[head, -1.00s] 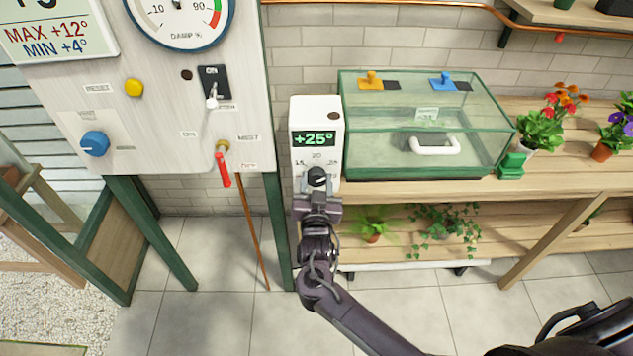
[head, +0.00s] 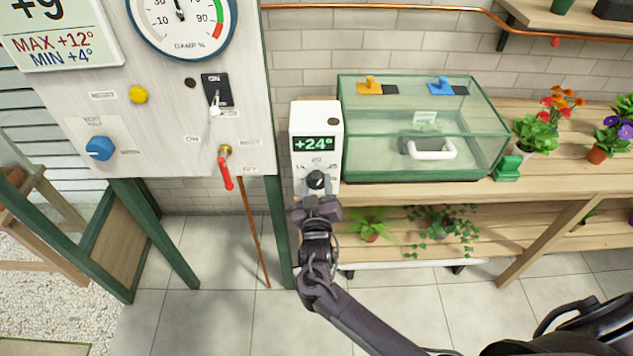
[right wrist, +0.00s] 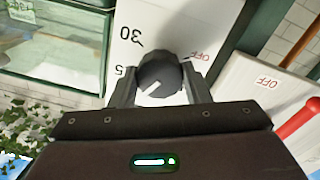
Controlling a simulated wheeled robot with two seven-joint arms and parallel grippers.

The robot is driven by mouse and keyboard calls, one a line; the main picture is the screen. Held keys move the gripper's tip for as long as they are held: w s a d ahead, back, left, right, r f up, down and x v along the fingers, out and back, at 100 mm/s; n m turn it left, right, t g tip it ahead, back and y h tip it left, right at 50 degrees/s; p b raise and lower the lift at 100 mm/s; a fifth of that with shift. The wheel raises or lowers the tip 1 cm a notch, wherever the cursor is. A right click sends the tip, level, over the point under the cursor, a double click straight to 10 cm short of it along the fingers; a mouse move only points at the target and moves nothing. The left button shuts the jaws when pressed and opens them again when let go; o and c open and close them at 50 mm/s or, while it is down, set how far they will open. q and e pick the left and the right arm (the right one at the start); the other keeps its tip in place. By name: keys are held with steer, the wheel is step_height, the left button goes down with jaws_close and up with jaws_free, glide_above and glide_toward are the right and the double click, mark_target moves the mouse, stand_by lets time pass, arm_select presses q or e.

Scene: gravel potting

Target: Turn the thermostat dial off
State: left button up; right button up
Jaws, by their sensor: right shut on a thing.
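The white thermostat box (head: 316,120) stands upright beside the glass case, and its green display reads +24°. Its black dial (head: 316,180) sits low on the front face. In the right wrist view the dial (right wrist: 160,78) has a white pointer line, with a 30 mark and a red OFF label on the face around it. The pointer is not at the OFF label. My right gripper (head: 316,197) reaches up from below and is shut on the dial, one finger on each side of it in the right wrist view (right wrist: 160,92). My left gripper is not in view.
A control panel (head: 170,110) with a blue knob (head: 99,148), a yellow button (head: 138,94) and a red lever (head: 226,174) stands to the left. A glass case (head: 420,125) stands on the wooden shelf (head: 510,205) just right of the thermostat.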

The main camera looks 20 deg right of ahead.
steer(key=n+p, duration=0.3)
steer(key=n, duration=0.4)
steer(key=shift+r, duration=0.1)
steer(key=n+p, duration=0.1)
steer(key=n, duration=0.3)
steer(key=shift+p, duration=0.3)
steer(key=n+p, duration=0.1)
steer(key=n, duration=0.3)
steer(key=n+p, duration=0.2)
steer(key=n, duration=0.2)
steer(key=shift+n+y, duration=0.3)
steer(key=n+p, duration=0.1)
steer(key=n, duration=0.2)
steer(key=shift+n, duration=0.3)
steer(key=n+p, duration=0.1)
steer(key=n, duration=0.2)
steer(key=shift+n, duration=0.3)
steer(key=shift+n+p, duration=0.5)
steer(key=shift+n, duration=1.1)
steer(key=shift+s, duration=0.1)
